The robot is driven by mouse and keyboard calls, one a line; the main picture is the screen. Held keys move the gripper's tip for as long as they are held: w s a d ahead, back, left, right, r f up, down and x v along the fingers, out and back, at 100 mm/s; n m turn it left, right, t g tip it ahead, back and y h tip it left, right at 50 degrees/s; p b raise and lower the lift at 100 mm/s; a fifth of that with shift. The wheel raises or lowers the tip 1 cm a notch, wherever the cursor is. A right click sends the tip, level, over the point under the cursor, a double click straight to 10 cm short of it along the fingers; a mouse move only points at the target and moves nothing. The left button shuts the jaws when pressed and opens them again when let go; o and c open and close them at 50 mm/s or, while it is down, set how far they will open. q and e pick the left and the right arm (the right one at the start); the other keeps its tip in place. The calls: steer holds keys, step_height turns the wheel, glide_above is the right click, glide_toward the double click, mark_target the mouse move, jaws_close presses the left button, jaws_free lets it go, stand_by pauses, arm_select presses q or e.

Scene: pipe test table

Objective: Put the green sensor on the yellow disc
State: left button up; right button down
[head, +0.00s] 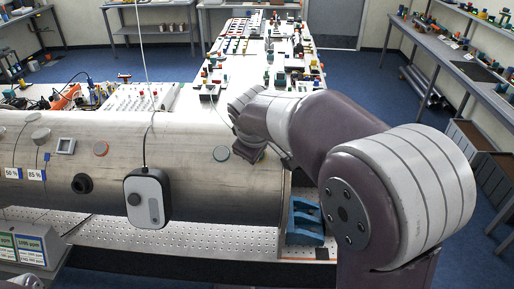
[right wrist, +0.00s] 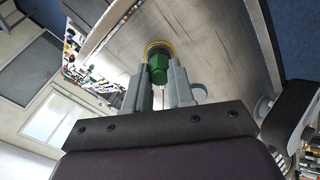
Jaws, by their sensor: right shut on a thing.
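The green sensor (right wrist: 158,66) is between the fingertips of my right gripper (right wrist: 157,82) in the right wrist view, and the gripper is shut on it. The yellow disc (right wrist: 158,45) shows as a ring around the sensor's far end, on the metal pipe (right wrist: 200,30). The sensor overlaps the disc in this view; I cannot tell whether they touch. In the head view my right arm reaches in front of the pipe (head: 240,185) and hides the sensor and the yellow disc. My left gripper is not in view.
A blue holder (head: 305,222) stands on the perforated shelf (head: 200,235). A crowded table (head: 225,105) lies behind.

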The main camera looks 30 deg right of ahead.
steer(key=c, duration=0.9)
jaws_free()
steer(key=shift+f, duration=0.15)
steer(key=shift+w, duration=0.1)
steer(key=p+v, duration=0.2)
steer(key=v, duration=1)
steer(key=shift+r+p, duration=0.3)
steer(key=shift+p, duration=0.1)
